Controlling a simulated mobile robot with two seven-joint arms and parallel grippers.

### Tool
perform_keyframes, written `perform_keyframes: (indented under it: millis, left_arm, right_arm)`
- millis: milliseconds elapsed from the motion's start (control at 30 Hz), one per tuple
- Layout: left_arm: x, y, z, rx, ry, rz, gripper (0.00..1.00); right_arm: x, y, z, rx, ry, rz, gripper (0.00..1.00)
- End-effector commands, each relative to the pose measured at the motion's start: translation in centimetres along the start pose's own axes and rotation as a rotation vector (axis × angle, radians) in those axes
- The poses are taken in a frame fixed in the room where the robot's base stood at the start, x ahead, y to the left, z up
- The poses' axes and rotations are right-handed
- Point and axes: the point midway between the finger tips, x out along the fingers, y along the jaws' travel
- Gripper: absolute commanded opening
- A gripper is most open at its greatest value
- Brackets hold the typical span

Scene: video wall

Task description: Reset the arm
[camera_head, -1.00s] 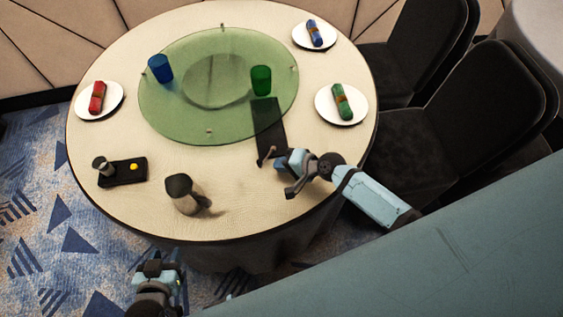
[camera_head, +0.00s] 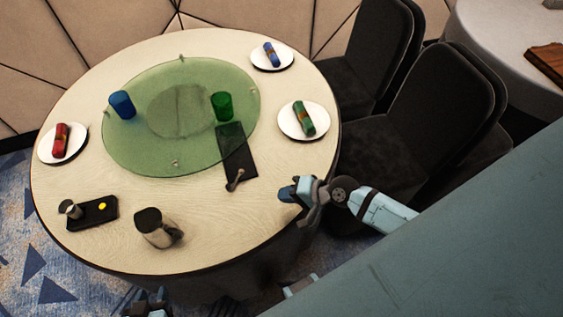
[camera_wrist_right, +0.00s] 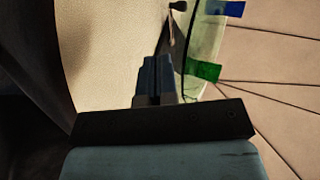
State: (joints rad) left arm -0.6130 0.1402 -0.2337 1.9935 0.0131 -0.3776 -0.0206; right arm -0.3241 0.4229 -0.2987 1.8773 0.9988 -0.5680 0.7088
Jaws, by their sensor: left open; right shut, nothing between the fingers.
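My right gripper (camera_head: 290,191) is shut and empty near the right edge of the round table (camera_head: 215,225) in the head view. Its shut fingers also show in the right wrist view (camera_wrist_right: 158,78). It is apart from the dark rectangular tray (camera_head: 238,158), which lies to its left, partly over the green glass disc. My left gripper (camera_head: 150,300) shows only in part at the bottom edge of the head view, off the table's front edge. Its fingers are mostly cut off by the frame.
The green glass disc (camera_head: 140,158) carries a blue cup (camera_head: 122,105) and a green cup (camera_head: 222,106). Plates with rolled napkins stand around it. A dark jug (camera_head: 155,228) and a small black tray (camera_head: 92,214) are at the front left. Black chairs (camera_head: 385,130) stand at the right.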

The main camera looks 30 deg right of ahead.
Motion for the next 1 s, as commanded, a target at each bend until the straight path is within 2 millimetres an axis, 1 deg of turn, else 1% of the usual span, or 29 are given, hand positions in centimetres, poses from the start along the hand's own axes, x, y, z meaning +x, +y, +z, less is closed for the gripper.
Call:
perform_keyframes:
  millis: [433,533,567,667,800,900,1000]
  left_arm:
    - [0.0,0.2,0.1,-0.001,-0.002,0.002,0.43]
    - [-0.3,0.2,-0.3,-0.001,-0.002,0.002,0.43]
    - [-0.4,0.2,-0.5,-0.001,-0.003,0.002,0.43]
    - [-1.0,0.2,-1.4,-0.001,-0.003,0.001,0.43]
    - [-1.9,0.1,-2.8,0.0,0.001,-0.003,0.43]
    - [-2.4,-0.1,-3.4,0.0,0.002,-0.007,0.43]
    - [-2.7,-0.3,-3.8,0.0,0.003,-0.011,0.43]
  right_arm:
    - [0.0,0.0,0.0,-0.002,0.001,0.0,0.0]
    - [-0.2,0.0,0.5,-0.06,0.022,0.009,0.0]
    - [-0.3,-0.1,0.8,-0.099,0.036,0.015,0.0]
    - [-1.1,0.0,2.2,-0.304,0.105,0.055,0.0]
    - [-2.9,-0.2,4.2,-0.68,0.216,0.155,0.0]
    - [-4.2,-0.4,5.2,-0.922,0.271,0.238,0.0]
    - [-5.2,-0.6,5.9,-1.101,0.302,0.308,0.0]
